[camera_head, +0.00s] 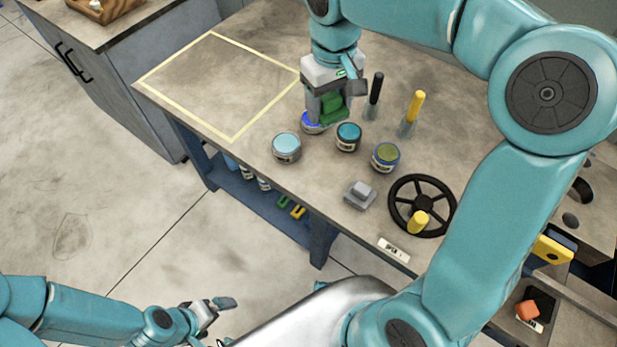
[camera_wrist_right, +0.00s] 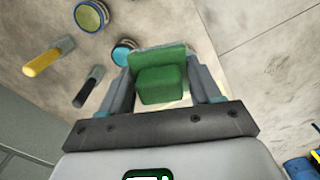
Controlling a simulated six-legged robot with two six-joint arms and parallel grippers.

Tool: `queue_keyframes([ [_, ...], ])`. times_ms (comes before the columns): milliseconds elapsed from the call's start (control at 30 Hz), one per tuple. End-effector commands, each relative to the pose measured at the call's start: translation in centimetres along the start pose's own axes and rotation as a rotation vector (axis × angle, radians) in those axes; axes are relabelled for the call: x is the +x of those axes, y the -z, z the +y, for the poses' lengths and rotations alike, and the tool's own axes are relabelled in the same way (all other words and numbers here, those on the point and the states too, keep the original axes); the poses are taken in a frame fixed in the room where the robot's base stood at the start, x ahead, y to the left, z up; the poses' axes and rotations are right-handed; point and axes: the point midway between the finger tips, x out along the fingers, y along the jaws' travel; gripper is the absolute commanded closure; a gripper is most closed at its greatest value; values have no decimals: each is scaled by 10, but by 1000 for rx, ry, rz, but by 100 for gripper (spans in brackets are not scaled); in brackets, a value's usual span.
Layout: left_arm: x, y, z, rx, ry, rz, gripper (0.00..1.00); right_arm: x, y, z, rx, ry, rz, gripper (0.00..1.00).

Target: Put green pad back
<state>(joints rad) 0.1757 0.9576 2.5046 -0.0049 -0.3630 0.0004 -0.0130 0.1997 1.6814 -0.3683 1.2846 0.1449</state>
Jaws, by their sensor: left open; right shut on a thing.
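The green pad (camera_head: 334,108) is held between the fingers of my right gripper (camera_head: 331,100), above the workbench near the jars. In the right wrist view, the pad (camera_wrist_right: 160,85) shows as a green block on a wider flat green plate, between the two fingers (camera_wrist_right: 163,88). A blue-topped jar (camera_head: 311,125) is partly hidden just below the gripper; I cannot tell whether they touch. A grey block (camera_head: 360,195) sits on the bench near its front edge. My left gripper (camera_head: 222,306) is open and empty, low over the floor, away from the bench.
Light-blue (camera_head: 286,148), teal (camera_head: 348,137) and olive (camera_head: 386,157) jars stand close by. A black handwheel (camera_head: 394,207) is at right. A yellow-taped square (camera_head: 215,85) at left is empty.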

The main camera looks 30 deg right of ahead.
Motion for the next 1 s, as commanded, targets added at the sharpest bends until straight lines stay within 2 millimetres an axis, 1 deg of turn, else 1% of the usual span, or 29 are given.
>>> queue_keyframes([
  [33,8,0,-3,0,0,0,0,6,-1,-1,-5,0,2,65],
  [67,11,0,-4,0,0,0,0,8,-2,-2,-8,0,1,65],
  [167,16,0,-6,0,0,0,0,11,-3,-4,-15,0,-1,65],
  [267,20,0,-7,0,0,0,0,23,-4,-5,-18,-1,-2,65],
  [367,24,0,-9,0,0,0,0,48,-5,-5,-20,-1,-6,65],
  [600,36,1,-13,0,0,0,0,120,-4,-7,-21,-1,-6,65],
  [700,40,1,-14,0,0,0,0,144,-3,-8,-21,0,-5,65],
  [800,42,1,-15,0,0,0,0,159,-2,-9,-22,0,-3,65],
  [933,43,1,-16,0,0,0,0,169,0,-10,-22,-1,-2,65],
  [1000,45,1,-16,0,0,0,0,180,-1,-10,-23,-1,-4,65],
])
